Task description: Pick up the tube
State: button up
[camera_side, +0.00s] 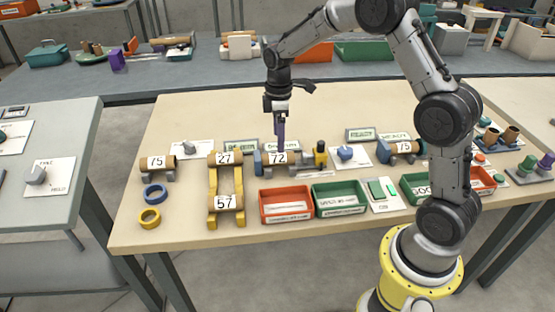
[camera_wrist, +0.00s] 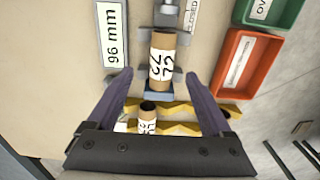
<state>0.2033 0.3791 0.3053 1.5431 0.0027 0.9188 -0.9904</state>
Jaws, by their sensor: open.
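A brown cardboard tube with a white label reading 72 (camera_side: 278,158) lies in a blue and grey holder, with a yellow and black part at its right end. In the wrist view the 72 tube (camera_wrist: 162,60) lies ahead, between and beyond the fingertips. My gripper (camera_side: 281,148) points down just above this tube in the side view. Its two purple fingers (camera_wrist: 158,75) are apart with nothing held. A tube labelled 27 (camera_side: 225,158) and one labelled 57 (camera_side: 226,202) rest on a yellow rack (camera_side: 213,181). Tubes labelled 75 lie at the left (camera_side: 158,162) and right (camera_side: 404,147).
A red bin (camera_side: 286,219) and a green bin (camera_side: 340,211) stand at the table's front. Blue (camera_side: 155,192) and yellow (camera_side: 150,217) rings lie at the left. A 96 mm sign (camera_wrist: 112,35) stands beside the holder. The table's back half is largely clear.

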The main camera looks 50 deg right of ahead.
aim_at(279, 156)
notch_tip(279, 156, down, 7)
jog(key=shift+s+a+f, duration=0.15)
grip_shut()
dwell(0.7)
